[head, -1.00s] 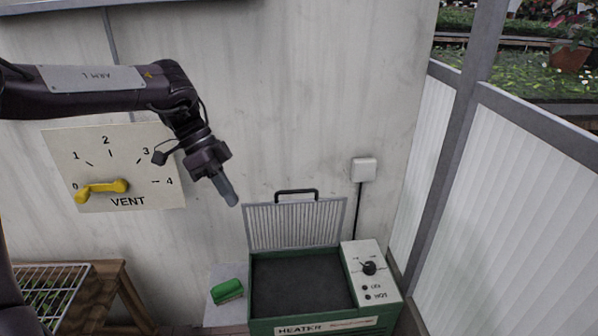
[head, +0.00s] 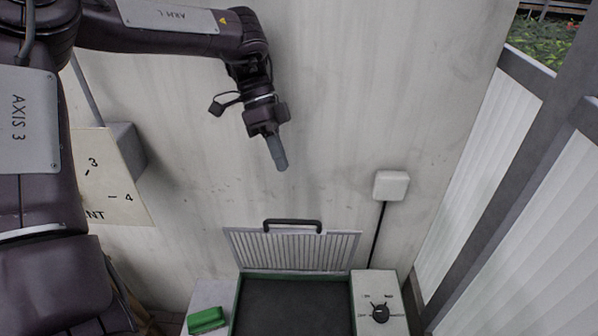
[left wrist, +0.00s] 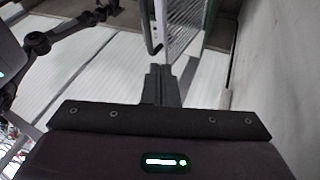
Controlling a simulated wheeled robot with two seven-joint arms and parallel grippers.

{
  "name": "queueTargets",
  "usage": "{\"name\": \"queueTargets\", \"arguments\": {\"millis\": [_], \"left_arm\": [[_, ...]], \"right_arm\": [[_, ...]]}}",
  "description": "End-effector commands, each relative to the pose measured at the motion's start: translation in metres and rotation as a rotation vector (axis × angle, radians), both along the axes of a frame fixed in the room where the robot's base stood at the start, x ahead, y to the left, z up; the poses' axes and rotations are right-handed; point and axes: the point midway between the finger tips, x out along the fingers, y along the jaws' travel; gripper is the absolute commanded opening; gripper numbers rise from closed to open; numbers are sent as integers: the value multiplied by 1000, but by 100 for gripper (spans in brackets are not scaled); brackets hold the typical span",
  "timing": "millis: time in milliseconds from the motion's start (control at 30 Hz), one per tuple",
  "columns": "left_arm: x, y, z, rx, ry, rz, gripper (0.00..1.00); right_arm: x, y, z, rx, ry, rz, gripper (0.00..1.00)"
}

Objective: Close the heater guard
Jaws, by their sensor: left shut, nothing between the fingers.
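The heater guard (head: 296,250) is a light grey slatted panel with a dark handle (head: 292,225) along its top edge. It stands raised at the back of the green heater (head: 237,300), whose dark top is uncovered. My left gripper (head: 281,165) is shut and empty, in front of the wall above the guard and apart from it. In the left wrist view the shut fingers (left wrist: 161,85) point toward the slatted guard (left wrist: 183,35), with its dark handle (left wrist: 152,32) to the left.
A white control panel with a dark knob (head: 379,312) is on the heater's right. A white wall box (head: 391,185) with a cable is above it. A green object (head: 206,320) lies left of the heater. The vent board (head: 113,185) is on the left wall.

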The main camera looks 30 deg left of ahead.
Motion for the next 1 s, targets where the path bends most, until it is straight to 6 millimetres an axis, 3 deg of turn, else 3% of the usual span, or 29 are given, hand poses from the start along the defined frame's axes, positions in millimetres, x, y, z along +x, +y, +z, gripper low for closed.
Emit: {"name": "queueTargets", "arguments": {"millis": [300, 433, 700, 1000], "left_arm": [[-10, -26, -44, -3, 4, -1, 0], [-14, -36, -62, -2, 3, 0, 0], [-16, -46, -80, 0, -1, 2, 0], [-16, -47, -81, 0, -2, 1, 0]], "right_arm": [[-46, -7, 9, -10, 64, 1, 92], [-43, -8, 14, -12, 60, 2, 92], [-12, -6, 20, -8, 15, 2, 92], [-23, -7, 19, -9, 31, 2, 92]]}}
